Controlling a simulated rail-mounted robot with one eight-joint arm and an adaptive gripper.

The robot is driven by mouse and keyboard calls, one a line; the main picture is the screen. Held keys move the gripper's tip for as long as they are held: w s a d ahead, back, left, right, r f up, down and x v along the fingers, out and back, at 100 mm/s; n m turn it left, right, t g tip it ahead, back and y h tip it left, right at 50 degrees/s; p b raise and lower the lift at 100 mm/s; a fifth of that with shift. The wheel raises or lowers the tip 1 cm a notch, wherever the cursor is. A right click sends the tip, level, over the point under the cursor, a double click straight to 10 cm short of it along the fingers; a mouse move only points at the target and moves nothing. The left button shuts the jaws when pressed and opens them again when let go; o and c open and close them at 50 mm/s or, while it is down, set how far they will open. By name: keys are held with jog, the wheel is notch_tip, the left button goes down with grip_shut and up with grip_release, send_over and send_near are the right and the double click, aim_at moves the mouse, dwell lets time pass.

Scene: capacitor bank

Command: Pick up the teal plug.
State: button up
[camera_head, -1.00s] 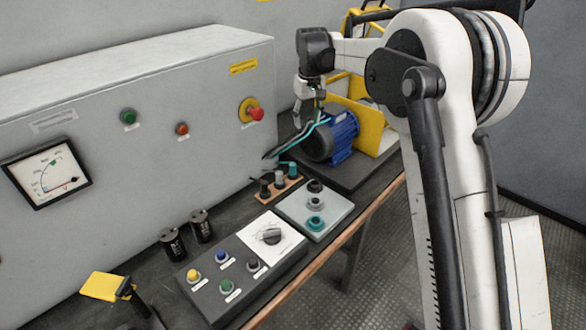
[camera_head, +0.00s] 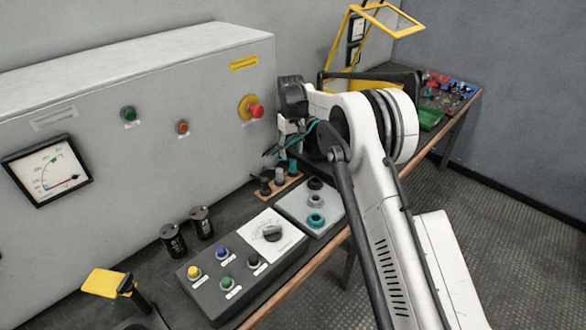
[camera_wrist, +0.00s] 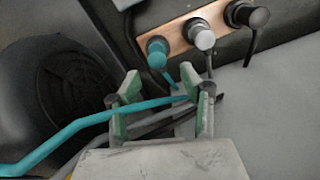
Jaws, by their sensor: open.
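The teal plug (camera_wrist: 157,52) stands in a wooden strip (camera_wrist: 178,43) beside a grey plug (camera_wrist: 201,36) and a black plug (camera_wrist: 248,16) in the wrist view. In the head view the teal plug (camera_head: 292,166) is at the strip's far end, just below my gripper (camera_head: 288,136). In the wrist view my gripper (camera_wrist: 168,90) is open, its two fingers pointing toward the strip. The teal plug lies beyond the fingertips, nearer the left finger, apart from both. A teal cable (camera_wrist: 75,127) and darker cables cross the finger area; whether they touch the fingers I cannot tell.
A grey socket plate (camera_head: 322,226) with black, grey and teal sockets lies beside the strip. A button box (camera_head: 212,295) and two black capacitors (camera_head: 201,224) are nearer. The grey cabinet (camera_head: 130,165) walls off the left. The dark motor (camera_wrist: 70,85) fills the wrist view's left.

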aim_at(293, 160)
jog(key=shift+s+d+f, duration=0.1)
jog(key=shift+d+f, duration=0.05)
jog(key=shift+f, duration=1.5)
jog(key=shift+d+f, duration=0.1)
jog(key=shift+f, duration=1.55)
grip_shut()
